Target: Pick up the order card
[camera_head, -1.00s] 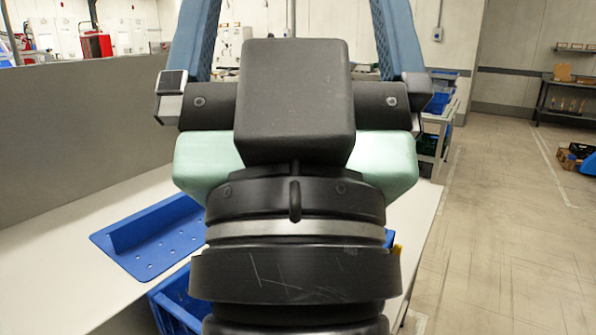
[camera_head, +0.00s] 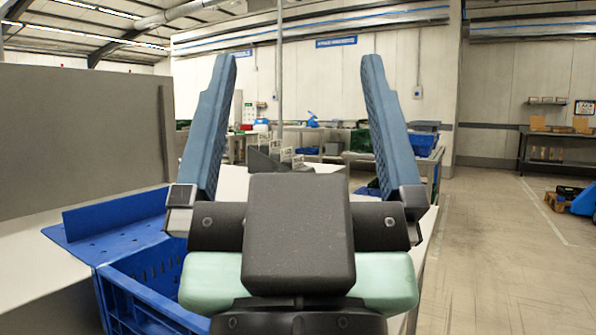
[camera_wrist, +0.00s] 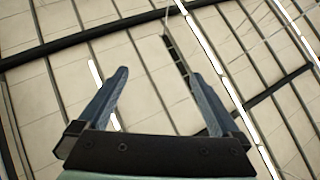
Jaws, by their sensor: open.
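My gripper (camera_head: 300,62) points upward in the head view, its two blue fingers wide apart with nothing between them. In the wrist view my gripper (camera_wrist: 160,74) is also open and empty against the ceiling. Beyond the fingers, on the far part of the white table, stand several small pale cards with dark marks (camera_head: 286,154) in dark grey holders. They are too small to read, and I cannot tell which is the order card. The gripper body hides part of the table in front of them.
A blue crate (camera_head: 150,300) is at the lower left, partly hidden by my gripper. A blue perforated bracket (camera_head: 110,226) lies on the white table (camera_head: 35,270) behind it. A grey partition (camera_head: 80,140) borders the left. The floor at right (camera_head: 500,260) is clear.

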